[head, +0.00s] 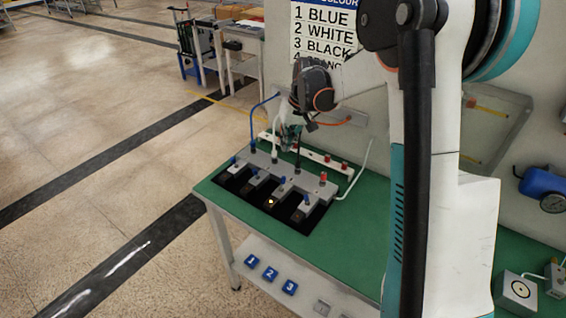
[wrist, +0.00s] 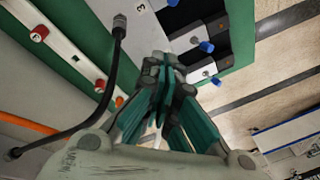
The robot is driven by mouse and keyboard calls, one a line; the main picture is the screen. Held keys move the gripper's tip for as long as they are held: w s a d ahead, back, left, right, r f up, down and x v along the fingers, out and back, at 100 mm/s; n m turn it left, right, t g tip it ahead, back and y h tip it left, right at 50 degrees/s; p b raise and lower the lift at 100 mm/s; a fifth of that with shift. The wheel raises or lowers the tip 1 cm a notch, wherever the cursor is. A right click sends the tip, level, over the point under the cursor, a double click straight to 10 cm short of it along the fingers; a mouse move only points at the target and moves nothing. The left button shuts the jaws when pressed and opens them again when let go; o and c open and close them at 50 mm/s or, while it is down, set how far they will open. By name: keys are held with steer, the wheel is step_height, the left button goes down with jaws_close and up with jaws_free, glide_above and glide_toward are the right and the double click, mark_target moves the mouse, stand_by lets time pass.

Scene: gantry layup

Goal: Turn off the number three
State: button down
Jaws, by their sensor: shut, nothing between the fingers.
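A colour sign (head: 325,32) on the wall reads 1 blue, 2 white, 3 black; its fourth line is partly hidden. A grey unit (head: 290,178) with blue-tipped levers (head: 282,181) lies on the green bench. Blue, white and black cables (head: 298,152) rise from its back. One small amber light (head: 271,202) glows on its front part. The wrist view shows a black cable (wrist: 118,45) plugged in beside a printed mark, and blue tips (wrist: 206,46). My gripper (head: 288,145) is shut and empty, above the back of the unit; it shows in the wrist view (wrist: 165,75).
A white strip (head: 310,151) with red knobs (head: 345,166) runs behind the unit. Blue plates numbered 1, 2 and 3 (head: 289,288) show on the lower shelf. A pressure gauge (head: 553,203) is at the far right. The green bench top (head: 330,240) in front is clear.

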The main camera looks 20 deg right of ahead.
mark_target(282, 183)
steer(key=b+x, duration=0.3)
steer(key=x, duration=0.6)
steer(key=shift+f, duration=0.25)
steer(key=shift+s+a+f, duration=0.1)
steer(key=shift+s+f, duration=0.05)
steer(key=shift+f, duration=0.1)
steer(key=shift+s+r+b, duration=0.2)
steer(key=shift+s+b, duration=0.05)
steer(key=shift+s, duration=0.65)
steer(key=shift+s+r+b, duration=0.2)
steer(key=shift+s+r, duration=0.05)
steer(key=shift+s, duration=0.65)
steer(key=shift+s+a+r+t+h, duration=0.3)
steer(key=shift+a+t+h, duration=0.2)
steer(key=shift+h, duration=0.3)
steer(key=shift+s+a+t+h, duration=0.15)
steer(key=shift+a+t+h, duration=0.1)
steer(key=shift+t+h, duration=0.05)
steer(key=shift+s+a+r+n+t+h, duration=0.1)
steer(key=shift+s+a+n+t+h, duration=0.1)
steer(key=shift+s+a+t+h, duration=0.25)
steer(key=shift+s+a+r+n+t+h, duration=0.1)
steer(key=shift+a+n+t+h, duration=0.2)
steer(key=shift+h, duration=0.35)
steer(key=shift+r, duration=0.1)
